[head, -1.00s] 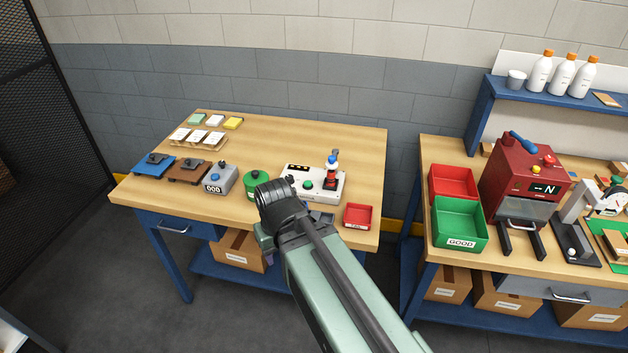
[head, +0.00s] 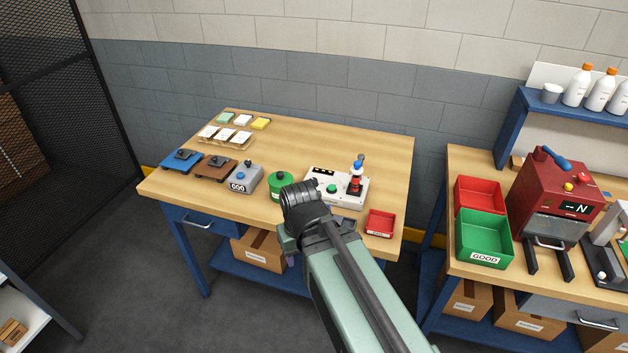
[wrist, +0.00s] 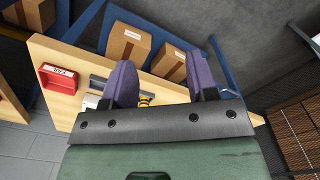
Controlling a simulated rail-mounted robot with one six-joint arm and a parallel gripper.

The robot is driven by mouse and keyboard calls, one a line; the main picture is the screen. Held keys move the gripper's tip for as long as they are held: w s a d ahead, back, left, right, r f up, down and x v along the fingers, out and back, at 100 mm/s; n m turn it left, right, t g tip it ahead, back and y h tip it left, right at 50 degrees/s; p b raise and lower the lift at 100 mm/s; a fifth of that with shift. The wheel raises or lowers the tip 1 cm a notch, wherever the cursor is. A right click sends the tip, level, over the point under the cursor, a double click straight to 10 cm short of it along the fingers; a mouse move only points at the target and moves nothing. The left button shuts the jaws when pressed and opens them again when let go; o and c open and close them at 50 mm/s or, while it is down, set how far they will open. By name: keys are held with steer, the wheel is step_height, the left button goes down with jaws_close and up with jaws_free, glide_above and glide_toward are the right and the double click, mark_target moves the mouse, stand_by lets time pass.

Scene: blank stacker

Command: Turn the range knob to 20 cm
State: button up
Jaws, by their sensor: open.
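A white box (head: 345,200) with a dark display, a green button (head: 331,188) and a red-and-black post (head: 356,182) stands on the left table (head: 330,140) in the head view. I cannot make out a range knob or any scale on it; my arm covers the area in front of it. My gripper (wrist: 161,82) shows in the wrist view as two purple fingers, apart. A small yellow-and-dark thing (wrist: 146,100) shows between them near the wrist plate; I cannot tell what it is. In the head view the fingers are mostly hidden behind my arm.
A red tray (head: 380,223) stands right of my arm; it also shows in the wrist view (wrist: 60,78). A green round container (head: 280,186) and a grey counter box (head: 245,178) stand left of the white box. The table's back right is clear.

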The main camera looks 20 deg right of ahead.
steer(key=shift+o, duration=0.5)
steer(key=r+n+p, duration=0.1)
steer(key=n, duration=0.2)
glide_above(313, 180)
step_height(313, 180, down, 11)
steer(key=b, duration=1.1)
steer(key=shift+d, duration=0.1)
steer(key=shift+r, duration=0.15)
steer(key=shift+r, duration=0.1)
steer(key=shift+c, duration=0.3)
